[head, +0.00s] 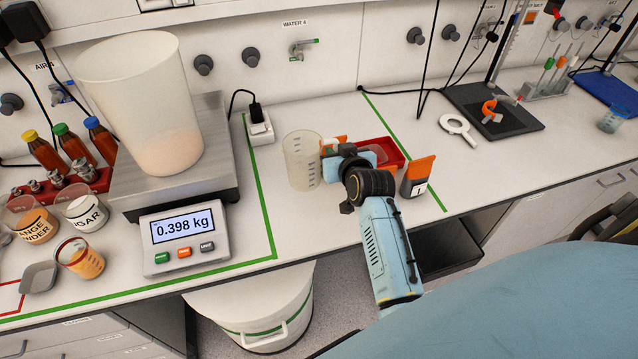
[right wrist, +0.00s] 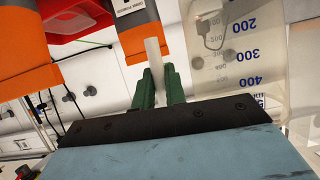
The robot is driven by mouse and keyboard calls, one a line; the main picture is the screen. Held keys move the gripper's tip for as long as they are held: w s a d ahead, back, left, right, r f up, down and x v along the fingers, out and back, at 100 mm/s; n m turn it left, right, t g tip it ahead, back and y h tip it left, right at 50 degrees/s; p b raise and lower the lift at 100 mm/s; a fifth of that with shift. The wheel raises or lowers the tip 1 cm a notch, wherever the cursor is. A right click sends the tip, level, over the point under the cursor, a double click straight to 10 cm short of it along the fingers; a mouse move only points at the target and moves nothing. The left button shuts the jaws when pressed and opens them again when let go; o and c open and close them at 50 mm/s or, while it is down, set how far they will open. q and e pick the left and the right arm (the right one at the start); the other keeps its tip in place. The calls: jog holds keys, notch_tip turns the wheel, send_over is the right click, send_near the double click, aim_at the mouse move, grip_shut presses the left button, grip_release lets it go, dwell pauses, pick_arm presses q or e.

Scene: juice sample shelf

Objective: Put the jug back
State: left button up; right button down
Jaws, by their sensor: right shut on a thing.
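A clear graduated jug (head: 302,165) stands upright on or just above the white counter, right of the scale and beyond the green line. Its marked wall also shows at the right of the right wrist view (right wrist: 235,60). My right gripper (head: 334,152) is at the jug's right side. In the right wrist view its green fingers (right wrist: 158,85) are shut on a pale upright bar, which looks like the jug's handle (right wrist: 153,60). In the head view my wrist hides the fingertips. My left gripper is not in view.
A large tub (head: 140,105) stands on the scale (head: 183,238), which reads 0.398 kg. Close right of the jug are a red tray (head: 388,150) and an orange-and-grey container (head: 418,176). A white socket block (head: 259,128) is behind. Counter in front of the jug is clear.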

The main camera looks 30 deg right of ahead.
notch_tip(320, 180, down, 8)
jog(key=shift+r+b, duration=0.1)
jog(key=shift+b, duration=0.25)
jog(key=c, duration=1.4)
grip_release()
jog(key=shift+f, duration=0.25)
jog(key=shift+c, duration=0.2)
jog(key=shift+r, duration=0.25)
jog(key=shift+s, duration=0.3)
jog(key=v, duration=1.1)
jog(key=shift+s+p, duration=0.2)
jog(key=shift+p, duration=0.15)
jog(key=shift+r, duration=0.15)
